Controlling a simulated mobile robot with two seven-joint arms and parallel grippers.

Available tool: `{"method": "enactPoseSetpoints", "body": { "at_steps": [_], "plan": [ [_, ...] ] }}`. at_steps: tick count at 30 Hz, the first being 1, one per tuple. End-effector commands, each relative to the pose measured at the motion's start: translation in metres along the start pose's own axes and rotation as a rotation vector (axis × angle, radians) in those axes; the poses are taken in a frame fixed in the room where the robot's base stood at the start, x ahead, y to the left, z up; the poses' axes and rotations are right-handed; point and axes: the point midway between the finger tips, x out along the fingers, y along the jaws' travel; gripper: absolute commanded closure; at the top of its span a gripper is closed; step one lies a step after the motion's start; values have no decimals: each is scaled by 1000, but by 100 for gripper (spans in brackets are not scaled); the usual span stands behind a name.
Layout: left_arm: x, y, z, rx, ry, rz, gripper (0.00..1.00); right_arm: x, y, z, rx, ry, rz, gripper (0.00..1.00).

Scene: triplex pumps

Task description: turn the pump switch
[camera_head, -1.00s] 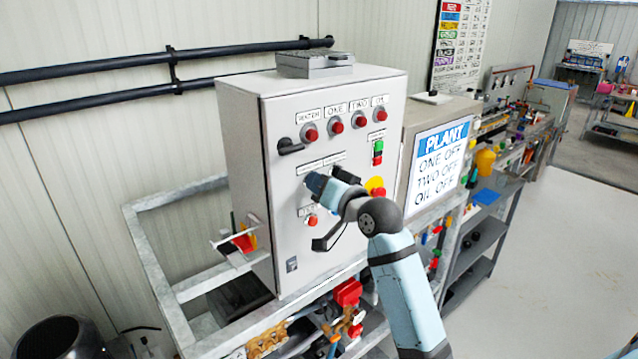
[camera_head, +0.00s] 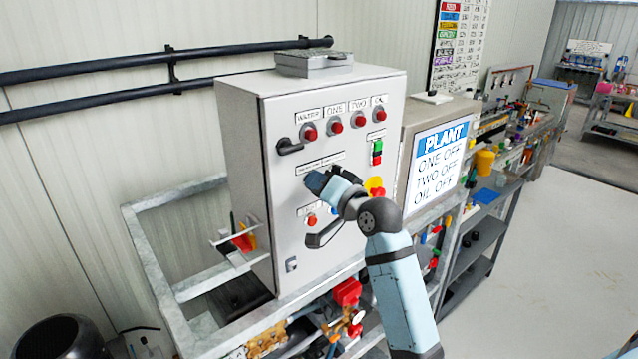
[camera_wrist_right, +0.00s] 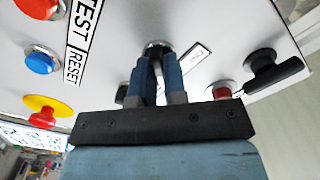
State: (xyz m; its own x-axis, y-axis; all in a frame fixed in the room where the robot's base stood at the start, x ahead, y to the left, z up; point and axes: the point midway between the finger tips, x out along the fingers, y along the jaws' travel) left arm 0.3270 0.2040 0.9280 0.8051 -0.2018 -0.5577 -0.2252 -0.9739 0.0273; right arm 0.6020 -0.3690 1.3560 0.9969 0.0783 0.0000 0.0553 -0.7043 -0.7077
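The grey control cabinet (camera_head: 250,150) carries the pump switches on its front, below a row of red lamps. My right gripper (camera_head: 314,182) is at the left switch of the pair. In the right wrist view, the tips of my right gripper (camera_wrist_right: 160,72) are close together on either side of the pump switch (camera_wrist_right: 158,46), with its silver collar showing just past them. The knob itself is mostly hidden between the fingers. A second dark switch knob (camera_wrist_right: 121,93) is partly hidden beside the left finger. My left gripper is not in view.
A yellow and red emergency button (camera_wrist_right: 47,108), a blue button (camera_wrist_right: 40,61) and a red button (camera_wrist_right: 38,6) stick out nearby. The black door handle (camera_wrist_right: 275,72) is on the other side. A plant sign (camera_head: 438,160) stands right of the cabinet. Open floor lies further right.

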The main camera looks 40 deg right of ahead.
Motion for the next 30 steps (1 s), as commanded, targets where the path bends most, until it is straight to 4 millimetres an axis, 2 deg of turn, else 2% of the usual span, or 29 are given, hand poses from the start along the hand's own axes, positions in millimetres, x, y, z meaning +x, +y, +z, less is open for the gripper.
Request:
{"method": "enactPoseSetpoints", "body": {
  "at_steps": [1,3,14,17,30],
  "plan": [
    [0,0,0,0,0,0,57,0,0,0,-1,0,0,77],
    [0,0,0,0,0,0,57,0,0,0,-1,0,0,63],
    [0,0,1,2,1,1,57,-6,1,1,-1,0,1,63],
    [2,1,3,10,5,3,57,-19,2,1,-2,0,1,63],
    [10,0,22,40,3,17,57,-114,2,2,-3,0,1,63]
  ]
}}
